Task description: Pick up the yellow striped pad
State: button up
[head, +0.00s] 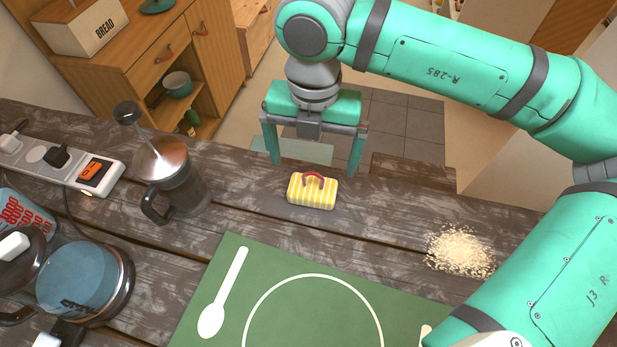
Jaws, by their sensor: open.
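The yellow striped pad (313,193) lies on the dark wooden table near its far edge, in the middle of the head view. The exact height of the fingers over the table is hard to tell.
A French press (172,178) stands left of the pad. A power strip (62,160) and a glass kettle (85,278) are further left. A green placemat (215,290) lies in front. A pile of grains (460,251) lies to the right. The table around the pad is clear.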

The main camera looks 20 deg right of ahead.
send_over(313, 186)
jog(key=f, duration=0.2)
jog(key=w+f, duration=0.1)
jog(key=f, duration=0.1)
jog(key=shift+f, duration=0.15)
jog(key=f, duration=0.2)
jog(key=s+f, duration=0.1)
jog(key=f, duration=0.1)
jog(key=shift+s+a+f, duration=0.1)
jog(key=shift+f, duration=0.25)
jog(key=shift+c, duration=0.3)
jog(key=c, duration=1.1)
